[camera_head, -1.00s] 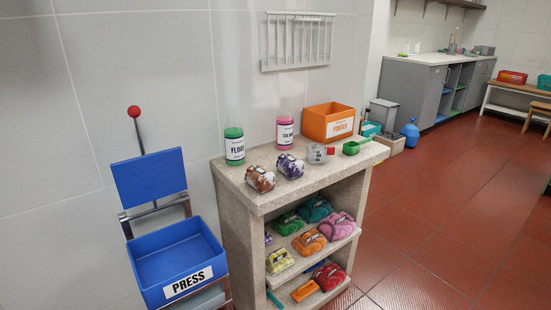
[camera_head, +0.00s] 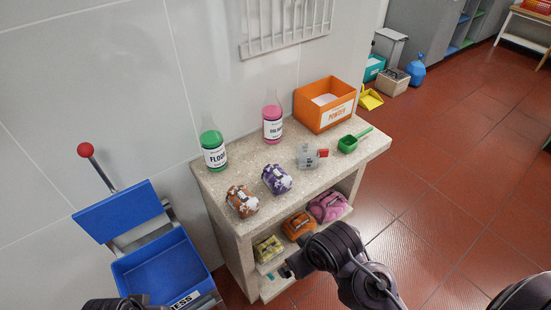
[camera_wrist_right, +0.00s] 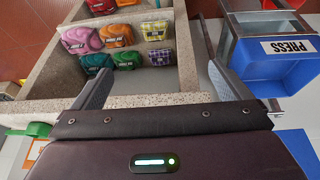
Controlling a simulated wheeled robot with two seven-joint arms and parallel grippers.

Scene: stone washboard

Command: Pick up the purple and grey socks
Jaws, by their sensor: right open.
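A rolled purple sock bundle with white-grey patches (camera_head: 277,179) lies on the stone washboard's speckled top (camera_head: 225,180) in the head view. A brown and white bundle (camera_head: 242,201) lies just left of it. A small grey block-like item with a red part (camera_head: 308,156) sits to its right. In the wrist view, my right gripper (camera_wrist_right: 160,72) is open and empty in front of the shelves, apart from the purple bundle, which does not show there. At the bottom left of the head view only a dark part of my left arm shows.
A green bottle (camera_head: 212,150), pink bottle (camera_head: 272,124), orange powder box (camera_head: 325,104) and green scoop (camera_head: 353,140) stand on the top. Several coloured bundles, including a pink one (camera_head: 328,206), fill the shelves. A blue press tray (camera_head: 160,268) stands left.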

